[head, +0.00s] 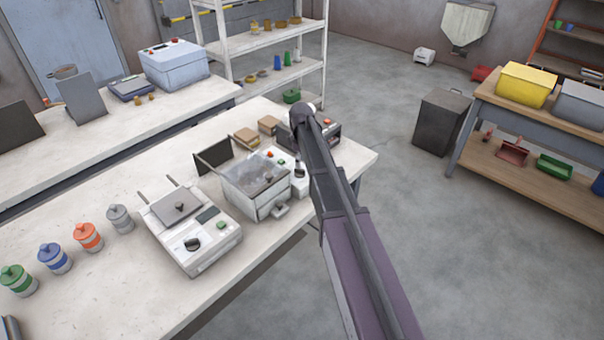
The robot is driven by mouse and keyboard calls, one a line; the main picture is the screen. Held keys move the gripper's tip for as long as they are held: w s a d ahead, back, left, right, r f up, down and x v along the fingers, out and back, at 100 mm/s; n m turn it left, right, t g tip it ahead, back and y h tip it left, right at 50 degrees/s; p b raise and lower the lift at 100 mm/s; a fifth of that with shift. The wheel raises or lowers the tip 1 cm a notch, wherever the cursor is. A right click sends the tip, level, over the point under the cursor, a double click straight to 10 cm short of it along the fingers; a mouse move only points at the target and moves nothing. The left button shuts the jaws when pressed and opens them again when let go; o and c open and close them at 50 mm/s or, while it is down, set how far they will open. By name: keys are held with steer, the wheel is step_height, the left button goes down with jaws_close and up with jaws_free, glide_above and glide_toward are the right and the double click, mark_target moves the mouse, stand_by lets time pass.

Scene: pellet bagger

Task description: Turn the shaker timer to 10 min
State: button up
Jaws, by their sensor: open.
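A low white machine (205,252) stands at the front edge of the near bench. It has a grey plate (177,207) on top, a dark round knob (192,244), a small dark display and a green button on its sloped front. It looks like the shaker, and the knob like its timer; the scale marks are too small to read. My arm reaches in from the lower right and ends, as seen, right of this machine and beyond it. I cannot make out my gripper; the arm seems to hide it. Nothing of mine touches the knob.
A white box with a clear lid (257,184) stands right of the shaker, near my arm. Several lidded jars, including an orange one (88,237), stand to its left. A dark bin (441,124) and a wooden bench (540,165) are at right. The floor between is clear.

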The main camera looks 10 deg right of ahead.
mark_target(302, 169)
steer(key=shift+f+b, duration=1.7)
steer(key=shift+f, duration=0.25)
jaws_close()
steer(key=shift+d, duration=0.1)
